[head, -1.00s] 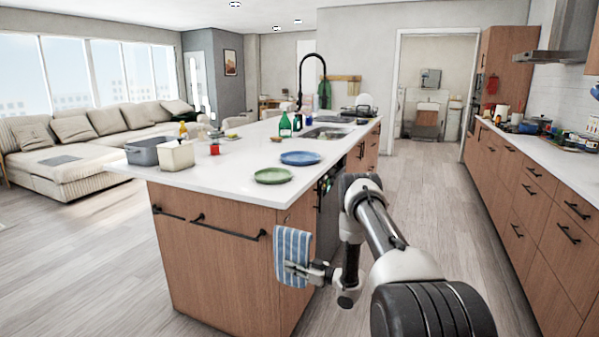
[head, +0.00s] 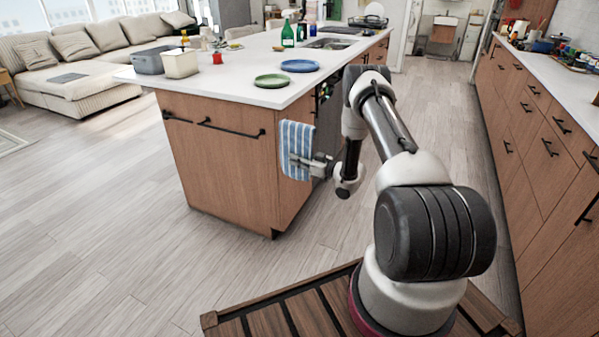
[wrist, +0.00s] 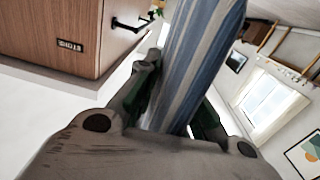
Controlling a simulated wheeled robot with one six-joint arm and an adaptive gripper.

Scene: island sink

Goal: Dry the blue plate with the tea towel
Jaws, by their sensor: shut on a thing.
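The blue plate (head: 299,66) lies flat on the island's white countertop near its right edge. The blue-and-white striped tea towel (head: 297,145) hangs down at the near right corner of the island, below the counter edge. My gripper (head: 300,161) is at the lower part of the towel and is shut on it. In the wrist view the towel (wrist: 200,60) runs between the fingers and fills the middle of the picture. Part of the fingers is hidden behind the towel there.
A green plate (head: 272,81) lies beside the blue plate, closer to the near edge. A grey tub (head: 148,61), a cream container (head: 180,63) and a green bottle (head: 288,33) stand on the island (head: 225,90). The floor left of the island is clear.

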